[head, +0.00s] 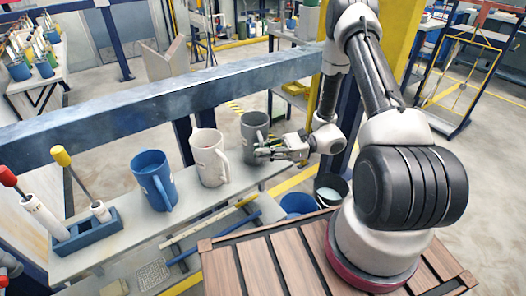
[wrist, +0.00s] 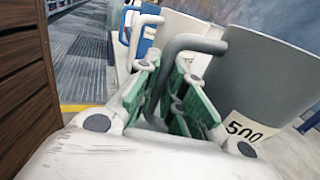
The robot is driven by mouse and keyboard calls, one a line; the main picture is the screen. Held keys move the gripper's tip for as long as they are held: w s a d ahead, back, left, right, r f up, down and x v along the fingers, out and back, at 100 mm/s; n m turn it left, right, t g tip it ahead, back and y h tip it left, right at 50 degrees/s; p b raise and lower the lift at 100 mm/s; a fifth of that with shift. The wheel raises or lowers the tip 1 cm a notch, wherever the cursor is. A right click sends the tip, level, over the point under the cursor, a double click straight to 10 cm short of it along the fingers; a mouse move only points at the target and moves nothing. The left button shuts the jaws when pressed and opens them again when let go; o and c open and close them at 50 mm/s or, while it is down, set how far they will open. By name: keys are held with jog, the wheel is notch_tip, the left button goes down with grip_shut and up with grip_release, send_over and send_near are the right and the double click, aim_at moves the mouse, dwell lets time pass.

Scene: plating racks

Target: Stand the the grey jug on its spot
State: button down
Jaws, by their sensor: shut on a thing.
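The grey jug (head: 254,127) is at the right end of the row of jugs on the pale shelf (head: 118,248). It looks upright in the head view; I cannot tell whether its base touches the shelf. My gripper (head: 268,152) reaches in from the right and is shut on the jug's handle. In the wrist view the grey jug (wrist: 262,75) fills the right side, slightly tilted in the picture, with a "500" label. Its handle passes between the green-padded fingers of my gripper (wrist: 168,88). No marked spot for the jug can be made out.
A white jug (head: 208,158) and a blue jug (head: 152,178) stand to the left on the shelf. A blue holder (head: 88,232) with handled tools is at the far left. A thick blue-grey beam (head: 160,102) runs behind the jugs. Buckets (head: 298,203) stand below the shelf's right end.

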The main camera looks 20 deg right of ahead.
jog(key=shift+f, duration=0.15)
jog(key=c, duration=1.4)
grip_release()
jog(key=shift+c, duration=0.2)
jog(key=d, duration=1.2)
jog(key=shift+s+f, duration=0.15)
jog(key=shift+s, duration=0.05)
